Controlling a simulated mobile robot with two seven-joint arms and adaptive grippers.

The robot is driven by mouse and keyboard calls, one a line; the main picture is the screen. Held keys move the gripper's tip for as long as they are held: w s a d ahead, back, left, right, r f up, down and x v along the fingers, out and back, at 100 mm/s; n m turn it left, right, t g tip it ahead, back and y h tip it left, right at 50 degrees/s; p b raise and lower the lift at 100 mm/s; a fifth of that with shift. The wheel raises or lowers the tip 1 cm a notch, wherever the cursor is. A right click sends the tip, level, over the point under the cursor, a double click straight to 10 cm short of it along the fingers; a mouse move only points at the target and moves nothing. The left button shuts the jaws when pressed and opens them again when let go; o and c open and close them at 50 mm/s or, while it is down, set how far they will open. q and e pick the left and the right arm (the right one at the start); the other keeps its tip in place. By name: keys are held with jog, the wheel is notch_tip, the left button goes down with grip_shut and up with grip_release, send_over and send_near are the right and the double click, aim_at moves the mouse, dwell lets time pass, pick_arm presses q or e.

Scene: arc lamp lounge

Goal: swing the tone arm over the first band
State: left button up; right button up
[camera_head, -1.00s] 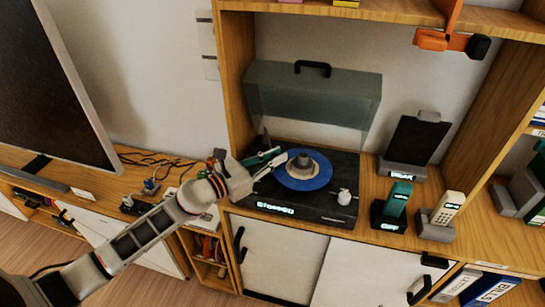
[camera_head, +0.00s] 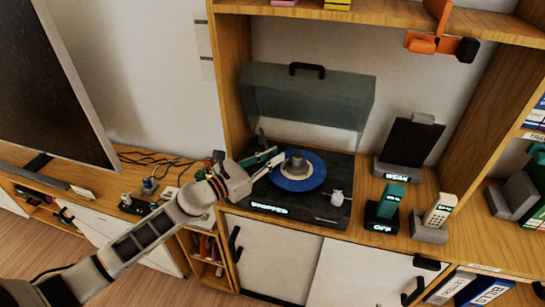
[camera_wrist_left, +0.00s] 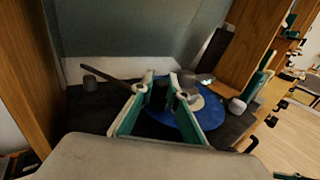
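The dark turntable (camera_head: 318,207) sits on a wooden shelf with a blue record (camera_head: 305,181) and a grey centre piece (camera_head: 297,163) on it. Its tinted lid (camera_head: 312,95) is raised. In the left wrist view the dark tone arm (camera_wrist_left: 115,76) runs from a round pivot at the left toward my fingers, which hide part of it. My left gripper (camera_head: 276,159) is at the record's left edge. In the left wrist view its fingers (camera_wrist_left: 163,78) stand apart, with a dark cylinder (camera_wrist_left: 161,95) between them; contact is unclear. My right gripper is not in view.
A white knob (camera_head: 337,198) is at the turntable's front right. A teal handset (camera_head: 391,198), a cream handset (camera_head: 438,210) and a dark stand (camera_head: 412,145) are to the right. An orange hook (camera_head: 432,44) hangs above. A television (camera_head: 50,85) is at the left.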

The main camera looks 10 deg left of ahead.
pick_arm(q)
jog(key=o, duration=0.3)
jog(key=v, duration=1.1)
jog(key=shift+s, duration=0.15)
jog(key=shift+s+a, duration=0.3)
